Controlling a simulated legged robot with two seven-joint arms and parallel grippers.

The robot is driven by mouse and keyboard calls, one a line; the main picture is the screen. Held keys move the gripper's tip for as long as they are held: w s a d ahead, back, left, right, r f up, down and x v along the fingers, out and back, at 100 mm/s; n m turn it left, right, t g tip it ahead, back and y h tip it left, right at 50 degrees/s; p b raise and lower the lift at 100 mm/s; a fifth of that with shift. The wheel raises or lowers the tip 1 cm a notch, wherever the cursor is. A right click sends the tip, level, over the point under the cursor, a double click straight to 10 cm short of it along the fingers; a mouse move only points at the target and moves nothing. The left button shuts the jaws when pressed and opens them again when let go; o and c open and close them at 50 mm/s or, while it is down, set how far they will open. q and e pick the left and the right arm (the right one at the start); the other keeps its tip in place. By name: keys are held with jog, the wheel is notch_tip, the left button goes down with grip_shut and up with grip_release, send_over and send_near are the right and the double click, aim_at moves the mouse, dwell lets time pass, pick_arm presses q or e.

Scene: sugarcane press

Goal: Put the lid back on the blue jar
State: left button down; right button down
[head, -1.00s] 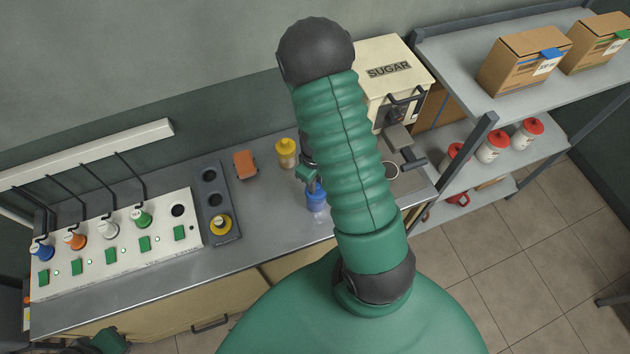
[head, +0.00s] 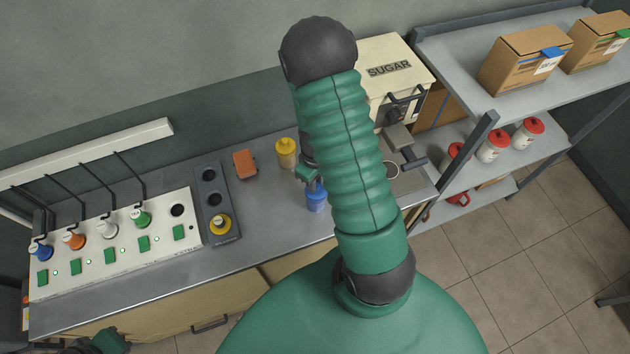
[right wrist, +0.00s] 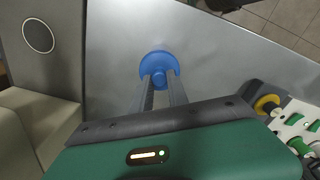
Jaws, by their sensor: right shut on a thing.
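The blue jar (head: 316,204) stands upright on the metal counter, partly behind my right arm in the head view. My right gripper (head: 313,184) is directly above it, pointing down. In the right wrist view my right gripper (right wrist: 162,82) is shut on the knob of the round blue lid (right wrist: 157,62). The lid covers my view of the jar from above. In the head view the lid is at the jar's top; I cannot tell whether it is fully seated. My left gripper's fingers do not show.
A yellow-lidded jar (head: 286,153) and an orange block (head: 245,164) stand behind and left. A dark rack (head: 225,239) holds a yellow-topped piece. A panel (head: 120,255) with coloured plugs is further left. Counter left of the jar is clear.

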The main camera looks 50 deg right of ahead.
dwell(0.4)
jog(key=c, duration=1.2)
grip_release()
jog(key=o, duration=0.5)
notch_tip(320, 180, up, 7)
jog(key=p, duration=0.5)
jog(key=shift+p, duration=0.4)
jog(key=shift+c, duration=0.6)
